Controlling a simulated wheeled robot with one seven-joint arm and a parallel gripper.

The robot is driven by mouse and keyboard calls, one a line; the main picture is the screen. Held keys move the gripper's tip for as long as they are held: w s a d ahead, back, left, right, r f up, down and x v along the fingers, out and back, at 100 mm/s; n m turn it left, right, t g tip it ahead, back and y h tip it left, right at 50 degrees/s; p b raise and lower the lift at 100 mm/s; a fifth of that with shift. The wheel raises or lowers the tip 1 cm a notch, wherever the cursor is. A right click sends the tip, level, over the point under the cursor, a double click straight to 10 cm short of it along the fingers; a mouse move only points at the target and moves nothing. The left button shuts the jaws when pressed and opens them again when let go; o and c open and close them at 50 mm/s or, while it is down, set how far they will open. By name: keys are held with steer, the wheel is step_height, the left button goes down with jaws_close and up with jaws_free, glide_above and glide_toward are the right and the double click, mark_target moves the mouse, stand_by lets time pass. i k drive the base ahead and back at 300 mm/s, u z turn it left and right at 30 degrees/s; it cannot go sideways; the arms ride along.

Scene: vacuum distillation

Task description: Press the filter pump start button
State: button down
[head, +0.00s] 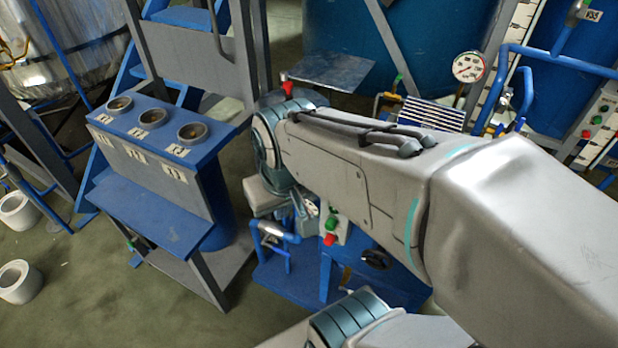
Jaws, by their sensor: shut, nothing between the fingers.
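A small pale control box (336,228) stands at the middle of the view, low on the blue pump equipment. It carries a green button (332,222) and a red button (329,239) below it; their labels are too small to read. My arm reaches in from the right and bends down at its wrist. My gripper (303,212) is small and partly hidden at the end of the wrist, just left of the control box. It is shut and empty. I cannot tell whether its tip touches anything.
A blue stand with three round cups (151,117) is left of my wrist. Blue pipes (276,231) and a black handwheel (376,258) lie close to the box. A pressure gauge (468,67) and another button box (599,119) are right.

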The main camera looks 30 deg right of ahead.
mark_target(331, 223)
steer(key=u, duration=0.9)
steer(key=k, duration=0.65)
steer(key=u, duration=0.05)
